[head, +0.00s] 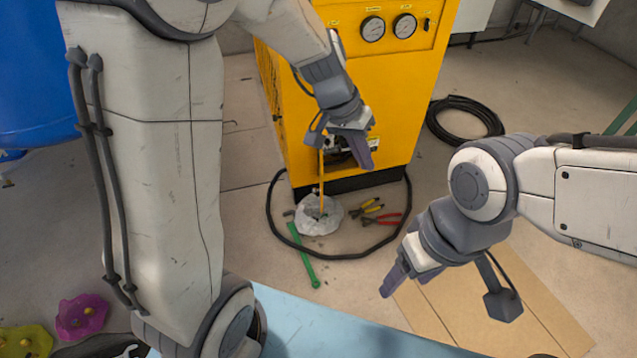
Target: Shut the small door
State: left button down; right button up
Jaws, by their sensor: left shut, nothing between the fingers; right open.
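The yellow cabinet (390,100) stands at the top middle of the head view, with a dark opening low in its front. A thin yellow strip (321,180) at the left side of this opening looks like the small door, seen nearly edge-on and standing open. My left gripper (364,158) is shut and empty in front of the opening, just right of the door's edge. It hides part of the opening, and I cannot tell whether it touches the door. My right gripper (390,284) is open and empty, lower right, away from the cabinet.
A crumpled whitish bag (319,215), pliers (381,219) and a green bar (303,256) lie on the floor before the cabinet, with a black hose around them. A coiled black hose (465,118) lies right. A blue tank (35,75) stands left. A light-blue surface (340,330) is in front.

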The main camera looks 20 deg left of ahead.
pick_arm(q)
jog(key=w+a+f+n+t+b, duration=0.2)
jog(key=w+a+f+b, duration=0.4)
jog(key=a+f, duration=0.35)
jog(key=w+a+f+n+t+b, duration=0.1)
jog(key=w+a+f+b, duration=0.45)
jog(key=a+f, duration=0.35)
jog(key=w+a+f+n+t+b, duration=0.2)
jog(key=w+a+f+b, duration=0.3)
jog(key=a+f+b, duration=0.45)
jog(key=w+d+f+b, duration=0.1)
jog(key=w+d+f, duration=0.5)
jog(key=d+f, duration=0.3)
jog(key=shift+w+b, duration=0.3)
jog(key=shift+b, duration=0.1)
pick_arm(e)
notch_tip(320, 180, down, 26)
pick_arm(q)
jog(key=shift+f, duration=0.15)
